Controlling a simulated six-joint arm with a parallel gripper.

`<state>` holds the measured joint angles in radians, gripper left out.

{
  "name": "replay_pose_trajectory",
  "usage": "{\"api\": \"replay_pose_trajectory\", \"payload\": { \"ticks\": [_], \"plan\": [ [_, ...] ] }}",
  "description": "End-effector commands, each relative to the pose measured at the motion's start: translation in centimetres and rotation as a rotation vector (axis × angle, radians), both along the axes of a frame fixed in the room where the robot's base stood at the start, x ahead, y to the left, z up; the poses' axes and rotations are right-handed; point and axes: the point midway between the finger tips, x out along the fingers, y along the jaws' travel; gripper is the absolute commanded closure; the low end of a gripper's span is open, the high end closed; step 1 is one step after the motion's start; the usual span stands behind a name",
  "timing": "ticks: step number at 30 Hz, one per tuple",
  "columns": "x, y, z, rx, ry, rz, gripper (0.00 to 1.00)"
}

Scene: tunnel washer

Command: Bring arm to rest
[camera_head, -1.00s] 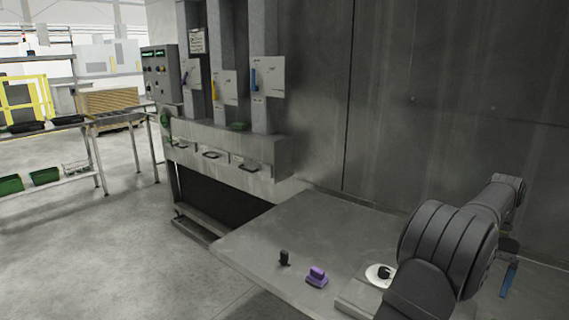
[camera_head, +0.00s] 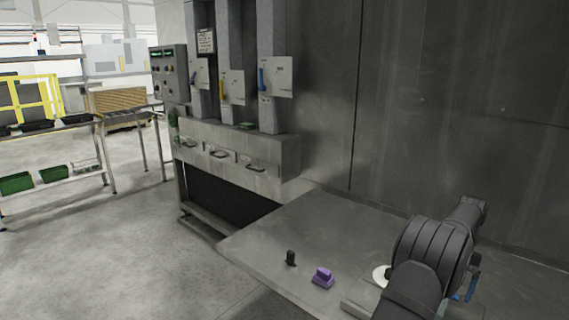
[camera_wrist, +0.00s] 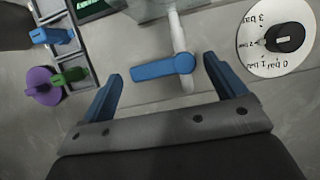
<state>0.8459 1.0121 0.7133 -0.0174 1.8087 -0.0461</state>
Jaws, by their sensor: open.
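My gripper (camera_wrist: 162,70) is open in the wrist view, with its two blue fingers spread apart and nothing held. A blue lever handle (camera_wrist: 165,67) on a pale pipe shows between and beyond the fingers; I cannot tell how far away it is. In the head view my arm (camera_head: 432,255) reaches over the right end of the grey worktop (camera_head: 315,230). Part of a blue finger (camera_head: 474,285) shows behind the arm, and the rest of the gripper is hidden.
A white dial (camera_wrist: 279,62) with a black knob lies right of the fingers. Blue (camera_wrist: 52,35), green (camera_wrist: 70,76) and purple (camera_wrist: 38,82) parts are at left. A purple block (camera_head: 322,277) and black knob (camera_head: 291,258) stand on the worktop. The grey wall (camera_head: 440,130) rises behind.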

Motion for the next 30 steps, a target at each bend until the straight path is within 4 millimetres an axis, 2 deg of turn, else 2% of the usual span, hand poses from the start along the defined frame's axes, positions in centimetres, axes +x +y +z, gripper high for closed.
{"api": "replay_pose_trajectory", "payload": {
  "ticks": [30],
  "plan": [
    [2.8, 0.1, 0.0, 0.000, 0.000, 0.943, 0.11]
  ]
}}
